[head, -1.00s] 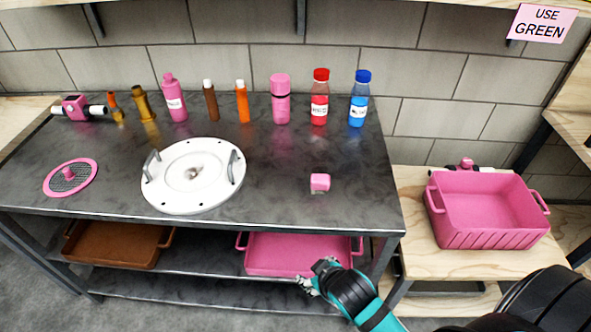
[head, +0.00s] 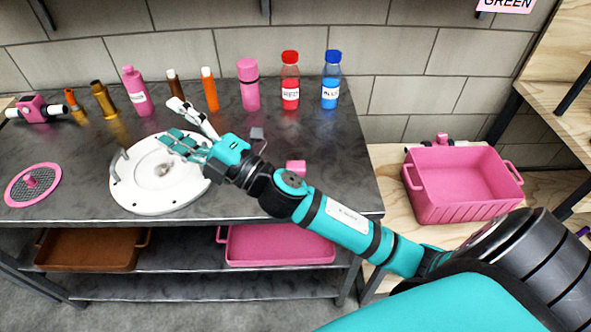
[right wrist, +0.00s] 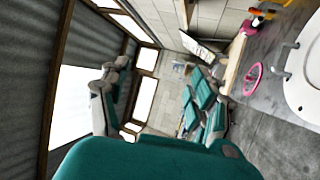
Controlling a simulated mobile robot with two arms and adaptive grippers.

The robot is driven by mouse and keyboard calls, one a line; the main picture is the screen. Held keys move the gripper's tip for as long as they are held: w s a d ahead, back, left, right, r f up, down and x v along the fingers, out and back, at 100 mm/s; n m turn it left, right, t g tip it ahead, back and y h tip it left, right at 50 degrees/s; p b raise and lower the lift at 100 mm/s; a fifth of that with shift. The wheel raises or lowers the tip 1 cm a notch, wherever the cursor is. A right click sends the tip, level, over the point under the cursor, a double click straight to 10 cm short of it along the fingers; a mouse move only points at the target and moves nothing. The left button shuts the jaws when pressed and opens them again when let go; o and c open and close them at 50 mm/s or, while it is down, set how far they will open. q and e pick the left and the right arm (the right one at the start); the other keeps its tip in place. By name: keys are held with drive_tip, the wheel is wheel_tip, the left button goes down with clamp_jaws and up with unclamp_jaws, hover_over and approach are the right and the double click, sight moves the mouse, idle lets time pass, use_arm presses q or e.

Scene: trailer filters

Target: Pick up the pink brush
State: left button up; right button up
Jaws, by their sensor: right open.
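A small pink block (head: 296,167) lies on the dark table right of the white round lid, partly behind my right arm. It may be the pink brush, but its bristles cannot be made out. My right gripper (head: 173,122) is open and empty, its fingers spread over the lid, left of the pink block and apart from it. In the right wrist view the spread fingers (right wrist: 155,88) have nothing between them, and the pink block is not seen. My left gripper is not in view.
The white lid (head: 128,190) lies on the table (head: 250,207). A pink strainer disc (head: 50,188) lies at the left. Several bottles, including a red-capped one (head: 290,80), stand along the back. A pink crate (head: 465,195) sits on the right bench.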

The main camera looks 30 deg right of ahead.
drive_tip(key=s+a+r+n+g+y, duration=0.25)
drive_tip(key=a+n+g+y, duration=0.65)
drive_tip(key=n, duration=0.6)
drive_tip(key=n+g+h, duration=1)
drive_tip(key=h, duration=1.1)
approach(295, 165)
drive_tip(key=f, duration=0.2)
drive_tip(key=f+p, duration=0.1)
drive_tip(key=f, duration=0.1)
drive_tip(key=d+f+p, duration=0.1)
drive_tip(key=f, duration=0.1)
drive_tip(key=shift+w+f, duration=0.15)
drive_tip(key=shift+f, duration=0.2)
drive_tip(key=f, duration=0.2)
drive_tip(key=f+p, duration=0.1)
drive_tip(key=f, duration=0.1)
drive_tip(key=shift+a+f, duration=0.25)
drive_tip(key=shift+f, duration=0.45)
